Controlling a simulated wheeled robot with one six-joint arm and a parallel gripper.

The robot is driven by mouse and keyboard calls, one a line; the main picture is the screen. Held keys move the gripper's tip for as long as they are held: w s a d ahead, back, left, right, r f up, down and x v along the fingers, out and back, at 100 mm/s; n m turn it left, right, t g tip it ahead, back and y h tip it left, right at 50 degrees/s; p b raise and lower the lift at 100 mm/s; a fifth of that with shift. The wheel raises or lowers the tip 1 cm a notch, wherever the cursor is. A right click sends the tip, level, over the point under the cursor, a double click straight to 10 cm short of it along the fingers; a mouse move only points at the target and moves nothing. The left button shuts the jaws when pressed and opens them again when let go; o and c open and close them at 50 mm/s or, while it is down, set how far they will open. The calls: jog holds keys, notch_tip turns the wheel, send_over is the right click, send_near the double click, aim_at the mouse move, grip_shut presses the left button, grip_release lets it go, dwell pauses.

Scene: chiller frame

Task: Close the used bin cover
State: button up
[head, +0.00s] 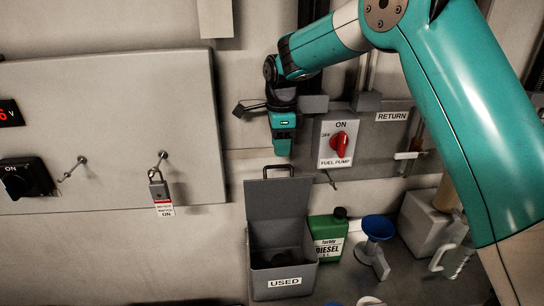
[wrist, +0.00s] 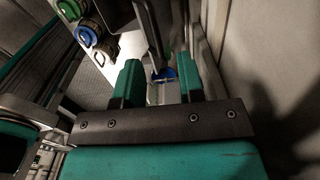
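The grey used bin (head: 283,282), labelled USED, stands on the surface at the lower middle of the head view. Its cover (head: 276,198) is open and stands upright at the back of the bin, with a dark handle at its top edge. The bin's inside is dark and its contents are unclear. My gripper (head: 283,152) is above the cover, apart from it in the picture; their depth gap is hard to judge. In the wrist view, my gripper (wrist: 159,80) has its two teal fingers apart with nothing held between them.
A green diesel can (head: 328,236) and a blue funnel (head: 377,228) stand right of the bin. A red fuel pump switch (head: 339,144) is on the wall right of my gripper. A grey panel with a padlock (head: 158,187) is at left.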

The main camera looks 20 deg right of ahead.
jog(key=shift+f+p, duration=0.45)
jog(key=shift+f, duration=1.85)
jog(key=shift+c, duration=0.3)
